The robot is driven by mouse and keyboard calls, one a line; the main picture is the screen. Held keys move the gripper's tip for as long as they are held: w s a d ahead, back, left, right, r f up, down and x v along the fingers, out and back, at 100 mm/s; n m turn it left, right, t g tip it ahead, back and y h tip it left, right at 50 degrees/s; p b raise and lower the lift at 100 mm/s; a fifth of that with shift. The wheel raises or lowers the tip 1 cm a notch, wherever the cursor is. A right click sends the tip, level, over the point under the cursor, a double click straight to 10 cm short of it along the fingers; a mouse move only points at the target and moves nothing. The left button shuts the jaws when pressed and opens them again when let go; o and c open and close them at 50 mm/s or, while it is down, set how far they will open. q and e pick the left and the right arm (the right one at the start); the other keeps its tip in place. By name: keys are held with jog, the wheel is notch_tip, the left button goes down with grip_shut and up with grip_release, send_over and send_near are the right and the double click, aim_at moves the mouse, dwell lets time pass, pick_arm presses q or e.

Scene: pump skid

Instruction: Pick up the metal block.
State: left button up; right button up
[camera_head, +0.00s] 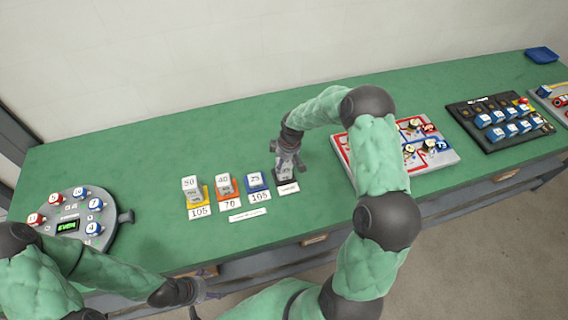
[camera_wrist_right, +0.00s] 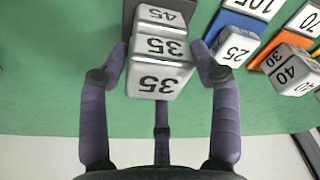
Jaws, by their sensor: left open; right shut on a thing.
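My right gripper (camera_head: 286,165) is over the dark pad (camera_head: 281,181) at the right end of the block row. In the right wrist view, the fingers of this gripper (camera_wrist_right: 158,55) are shut on either side of a silver metal block (camera_wrist_right: 160,78) marked 35. A face marked 45 (camera_wrist_right: 160,15) shows just beyond it; I cannot tell whether the held block touches what is below. In the head view the gripper mostly hides the block. My left gripper (camera_head: 197,290) is open and empty, low at the table's front edge.
Left of the right gripper, blocks marked 50 (camera_head: 190,184), 40 (camera_head: 223,180) and 25 (camera_head: 255,179) stand on coloured pads. A round grey panel (camera_head: 75,216) is at the left. A red-and-white board (camera_head: 440,151) and black tray (camera_head: 477,135) are at the right.

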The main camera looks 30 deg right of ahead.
jog(key=s+a+r, duration=0.3)
jog(key=a+r, duration=0.1)
jog(key=r, duration=0.4)
jog(key=s+a+r+b, duration=0.1)
jog(key=s+a+b, duration=0.1)
jog(key=s+a, duration=0.3)
jog(key=s+a+r+b, duration=0.1)
jog(key=s+a+b, duration=0.1)
jog(key=a, duration=0.5)
jog(key=b, duration=0.2)
send_over(254, 179)
jog(key=f, duration=0.9)
jog(key=shift+s+d+f, duration=0.1)
jog(key=shift+s+f, duration=0.1)
jog(key=shift+f, duration=0.15)
jog(key=shift+w+f+b, duration=0.15)
jog(key=shift+f+b, duration=0.35)
jog(key=shift+f, duration=1.1)
